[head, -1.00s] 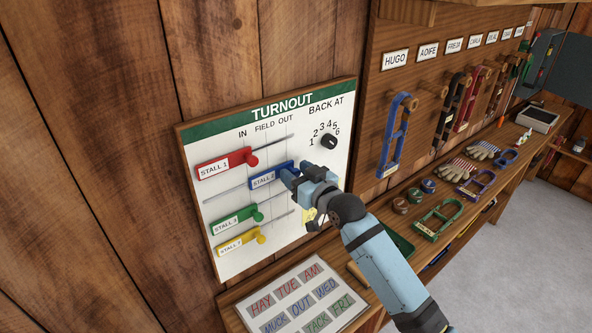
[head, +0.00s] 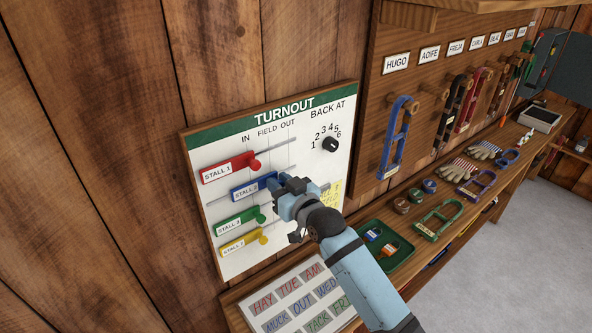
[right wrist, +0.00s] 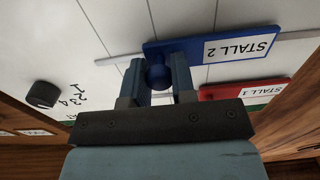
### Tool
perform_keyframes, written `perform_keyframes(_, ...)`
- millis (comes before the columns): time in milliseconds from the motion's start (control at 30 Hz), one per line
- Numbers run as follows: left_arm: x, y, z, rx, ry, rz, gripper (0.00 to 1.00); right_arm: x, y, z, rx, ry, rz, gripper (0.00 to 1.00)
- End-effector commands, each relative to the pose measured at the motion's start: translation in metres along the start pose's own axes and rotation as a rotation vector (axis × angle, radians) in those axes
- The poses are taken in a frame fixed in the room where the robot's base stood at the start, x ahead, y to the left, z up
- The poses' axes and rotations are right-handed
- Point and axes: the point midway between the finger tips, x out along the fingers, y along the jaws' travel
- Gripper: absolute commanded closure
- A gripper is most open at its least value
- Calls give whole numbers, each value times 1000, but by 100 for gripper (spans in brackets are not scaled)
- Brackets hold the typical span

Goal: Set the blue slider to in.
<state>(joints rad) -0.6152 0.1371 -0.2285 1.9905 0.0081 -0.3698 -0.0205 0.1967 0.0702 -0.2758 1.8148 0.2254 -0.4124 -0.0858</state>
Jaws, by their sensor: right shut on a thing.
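The blue slider (head: 252,187), labelled STALL 2, sits on its rail on the white TURNOUT board (head: 310,165). My right gripper (head: 276,187) is shut on the blue slider's round knob, which shows between the two fingers in the right wrist view (right wrist: 158,76). The fingers hide the knob in the head view. My left gripper is not in view.
The red slider (head: 229,168) is above the blue one; the green (head: 240,221) and yellow (head: 242,242) sliders are below it. A dial (head: 330,144) is at the board's upper right. A shelf with a green tray (head: 402,250) runs right.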

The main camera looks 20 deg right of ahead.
Motion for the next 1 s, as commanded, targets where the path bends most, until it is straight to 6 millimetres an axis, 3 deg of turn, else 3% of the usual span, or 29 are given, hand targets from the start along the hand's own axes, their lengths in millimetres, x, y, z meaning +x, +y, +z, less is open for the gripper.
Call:
perform_keyframes(33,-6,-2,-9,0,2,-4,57,0,-16,-4,7,-5,-2,100)
perform_keyframes(200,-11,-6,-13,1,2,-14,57,0,-50,-1,3,-5,-1,100)
perform_keyframes(333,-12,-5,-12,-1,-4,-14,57,0,-60,0,0,-4,0,100)
perform_keyframes(600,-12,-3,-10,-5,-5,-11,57,0,-62,1,0,-3,-2,100)
perform_keyframes(633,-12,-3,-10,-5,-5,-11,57,0,-62,1,0,-3,-2,73)
perform_keyframes(733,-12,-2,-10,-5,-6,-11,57,0,-61,1,0,-3,-1,50)
perform_keyframes(1000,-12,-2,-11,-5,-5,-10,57,0,-60,0,-1,-2,0,50)
